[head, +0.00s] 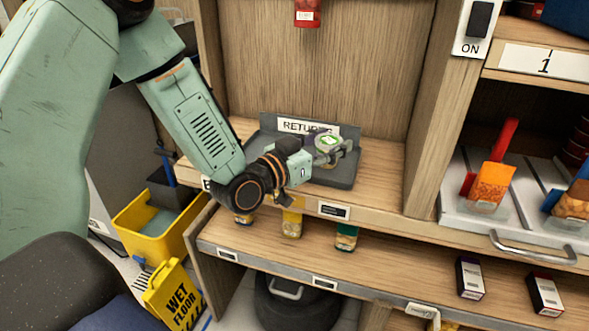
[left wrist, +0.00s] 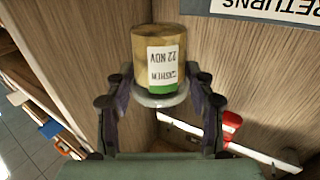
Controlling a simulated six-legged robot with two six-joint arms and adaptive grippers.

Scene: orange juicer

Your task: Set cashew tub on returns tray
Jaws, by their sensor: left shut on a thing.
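The cashew tub (head: 328,143) has a white and green lid in the head view. In the left wrist view the tub (left wrist: 158,45) is tan, with a white label reading "CASHEW 22 NOV" upside down. My left gripper (head: 335,155) is shut on it; its fingers also show on either side of the tub in the left wrist view (left wrist: 160,92). The dark grey returns tray (head: 338,182) lies on the upper shelf, under and behind the tub. I cannot tell whether the tub touches the tray. My right gripper is not in view.
A "RETURNS" sign (head: 305,127) stands at the tray's back. Several small tubs, one with a green lid (head: 346,238), stand on the shelf below. A wooden divider (head: 425,120) rises right of the tray. A yellow bucket (head: 150,225) and wet floor sign (head: 172,292) stand at lower left.

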